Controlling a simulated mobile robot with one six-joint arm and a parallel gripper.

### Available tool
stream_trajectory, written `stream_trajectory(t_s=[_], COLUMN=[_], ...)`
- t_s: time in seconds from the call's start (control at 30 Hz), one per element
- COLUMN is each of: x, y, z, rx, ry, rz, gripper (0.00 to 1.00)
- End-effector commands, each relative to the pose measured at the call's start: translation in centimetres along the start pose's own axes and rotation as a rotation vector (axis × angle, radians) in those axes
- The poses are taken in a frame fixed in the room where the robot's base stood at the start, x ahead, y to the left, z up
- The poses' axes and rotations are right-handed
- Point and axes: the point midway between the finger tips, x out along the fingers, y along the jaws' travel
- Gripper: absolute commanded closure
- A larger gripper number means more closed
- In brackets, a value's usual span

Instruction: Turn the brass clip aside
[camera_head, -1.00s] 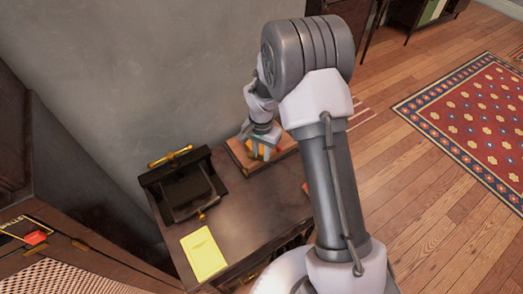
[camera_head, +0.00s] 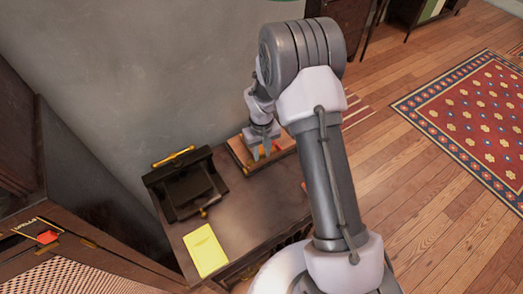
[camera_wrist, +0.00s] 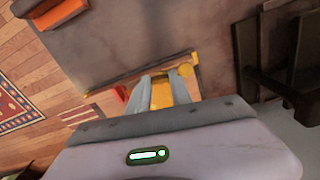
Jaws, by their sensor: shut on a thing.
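The brass clip (camera_wrist: 185,70) shows as a yellow-gold piece with a rounded end beside my fingertips in the wrist view. It lies at a wood-framed board (camera_wrist: 97,87), which is also at the wall end of the dark table in the head view (camera_head: 237,152). My gripper (camera_wrist: 153,78) is down at the board, its two pale fingers close together and shut on the clip. The contact itself is partly hidden by the fingers. In the head view my gripper (camera_head: 262,152) is small and partly covers the board.
A black frame (camera_head: 188,190) with a brass bar (camera_head: 172,156) stands left of the board. A yellow sheet (camera_head: 206,250) lies at the table's front. The grey wall (camera_head: 150,70) is close behind. The table middle is bare.

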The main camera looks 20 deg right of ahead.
Motion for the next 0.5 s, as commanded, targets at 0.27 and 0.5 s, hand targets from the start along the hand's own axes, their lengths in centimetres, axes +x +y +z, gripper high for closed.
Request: stream_trajectory(t_s=[0.27, 0.5], x=[-0.07, -0.03], y=[0.01, 0.01], z=[-0.06, -0.06], rx=[-0.116, -0.156], ry=[0.002, 0.002], rz=[0.000, 0.000], gripper=[1.00, 1.00])
